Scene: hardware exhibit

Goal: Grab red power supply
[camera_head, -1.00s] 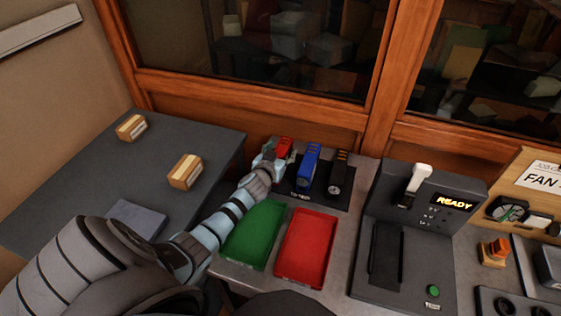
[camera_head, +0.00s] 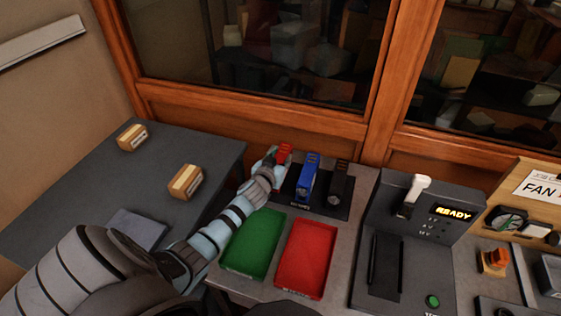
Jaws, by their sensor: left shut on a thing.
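The red power supply (camera_head: 285,151) stands at the left end of a row on a dark mat (camera_head: 327,208), at the back of the counter. My left gripper (camera_head: 276,163) is around it and shut on it. The fingers and wrist hide the lower part of the red unit. I cannot tell whether it is lifted off the mat. A blue unit (camera_head: 308,175) and a black unit (camera_head: 339,183) stand to its right, apart from the gripper. My right gripper is not in view.
A green tray (camera_head: 252,243) and a red tray (camera_head: 306,259) lie in front of the mat. A dark console (camera_head: 416,250) with a "READY" display stands to the right. Two small boxes (camera_head: 186,182) sit on the dark table at left. A wooden window frame rises behind.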

